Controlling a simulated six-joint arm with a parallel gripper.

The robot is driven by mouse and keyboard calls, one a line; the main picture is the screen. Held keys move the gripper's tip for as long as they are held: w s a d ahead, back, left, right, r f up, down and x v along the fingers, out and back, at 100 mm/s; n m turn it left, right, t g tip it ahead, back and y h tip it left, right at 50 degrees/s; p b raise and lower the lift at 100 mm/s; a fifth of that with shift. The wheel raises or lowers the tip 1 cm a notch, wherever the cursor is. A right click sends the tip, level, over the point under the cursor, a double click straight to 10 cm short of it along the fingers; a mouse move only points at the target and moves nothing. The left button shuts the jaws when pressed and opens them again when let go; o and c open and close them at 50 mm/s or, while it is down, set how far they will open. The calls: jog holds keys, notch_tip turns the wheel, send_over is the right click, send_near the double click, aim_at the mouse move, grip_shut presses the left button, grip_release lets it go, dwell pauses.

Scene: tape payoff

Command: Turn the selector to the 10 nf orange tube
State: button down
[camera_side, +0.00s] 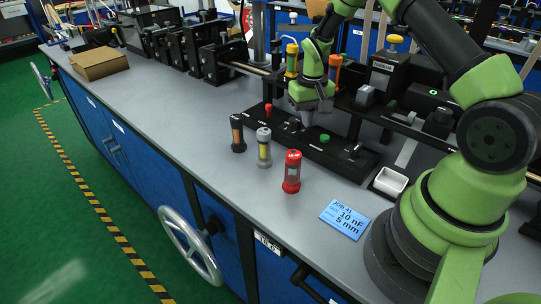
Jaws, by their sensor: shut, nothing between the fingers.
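My gripper (314,106) points down over the black control panel (338,160), near its middle, and is shut with nothing visible in it. The selector cannot be made out clearly; small dark controls sit on the panel close to the gripper. The panel also has a red-topped lever (268,112) at its left and a green button (325,138) right of the gripper. An orange tube (335,68) stands upright behind the gripper, with a yellow-topped tube (292,58) to its left. A blue card (345,218) on the bench reads 10 nF, 5 mm.
A dark tube with orange (238,133), a grey and yellow tube (264,148) and a red tube (292,172) stand in front of the panel. A white tray (389,182) lies right. A cardboard box (99,63) is far left. The bench's front left is clear.

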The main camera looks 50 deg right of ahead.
jog(key=shift+w+r, duration=0.2)
jog(key=shift+r, duration=2.3)
jog(key=shift+a+r, duration=0.1)
jog(key=s+a+r+t, duration=0.25)
jog(key=a+r, duration=0.25)
jog(key=r, duration=0.3)
jog(key=s+a+r+t, duration=0.1)
jog(key=s+a+r, duration=0.25)
jog(key=r, duration=0.45)
jog(key=s+a+r+n+t+y, duration=0.1)
jog(key=s+a+r+t, duration=0.1)
jog(key=s+a, duration=0.2)
jog(key=s+a+r+n+t+y, duration=0.1)
jog(key=s+a, duration=0.3)
jog(key=s, duration=0.5)
jog(key=shift+s+a+r+t, duration=0.25)
jog(key=shift+a+r+t, duration=0.15)
jog(key=shift+r, duration=0.25)
